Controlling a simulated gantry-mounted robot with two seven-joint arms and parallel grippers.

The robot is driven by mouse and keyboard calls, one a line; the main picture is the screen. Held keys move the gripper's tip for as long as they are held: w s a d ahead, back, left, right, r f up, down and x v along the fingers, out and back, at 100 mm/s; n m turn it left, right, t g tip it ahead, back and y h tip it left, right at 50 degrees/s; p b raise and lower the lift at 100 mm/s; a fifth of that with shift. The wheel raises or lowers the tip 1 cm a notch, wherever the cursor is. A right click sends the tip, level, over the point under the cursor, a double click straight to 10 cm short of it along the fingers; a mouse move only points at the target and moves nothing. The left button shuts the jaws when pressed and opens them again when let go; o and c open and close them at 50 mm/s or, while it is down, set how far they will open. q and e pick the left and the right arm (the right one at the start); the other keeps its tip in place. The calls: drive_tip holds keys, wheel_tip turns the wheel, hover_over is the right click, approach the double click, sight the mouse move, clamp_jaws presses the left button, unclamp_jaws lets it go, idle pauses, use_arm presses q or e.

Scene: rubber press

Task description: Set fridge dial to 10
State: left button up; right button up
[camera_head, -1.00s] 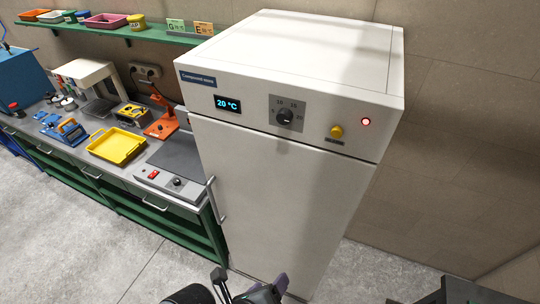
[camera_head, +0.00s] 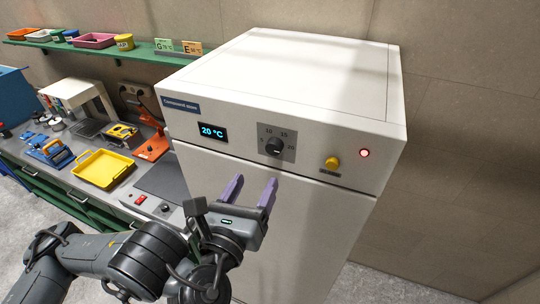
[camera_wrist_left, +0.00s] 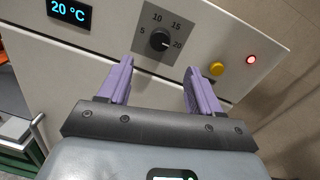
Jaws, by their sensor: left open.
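The white fridge (camera_head: 290,85) stands in the middle of the head view. Its black dial (camera_head: 273,147) sits on a grey plate marked 5, 10, 15 and 20. The dial also shows in the left wrist view (camera_wrist_left: 160,41), with its light mark toward 20. The display (camera_head: 213,132) reads 20 °C. My left gripper (camera_head: 253,188) is open and empty, its purple fingers pointing up, below and slightly left of the dial. In the left wrist view the dial lies beyond and between the fingers, apart from them. My right gripper is not in view.
A yellow button (camera_head: 332,163) and a lit red lamp (camera_head: 364,153) are to the right of the dial. A bench with a yellow tray (camera_head: 103,170) and an orange press (camera_head: 152,147) stands on the left. A green shelf (camera_head: 110,45) runs along the wall.

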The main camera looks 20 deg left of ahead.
sight(272, 150)
use_arm(q)
drive_tip(key=w+b, duration=0.3)
drive_tip(key=w, duration=0.1)
drive_tip(key=w+b, duration=0.4)
drive_tip(key=shift+w+a+f, duration=0.15)
drive_tip(key=shift+w+a, duration=0.05)
drive_tip(key=shift+w, duration=0.1)
drive_tip(key=shift+w+b, duration=0.35)
drive_tip(key=shift+w, duration=0.45)
drive_tip(key=shift+c, duration=0.4)
drive_tip(key=c, duration=1)
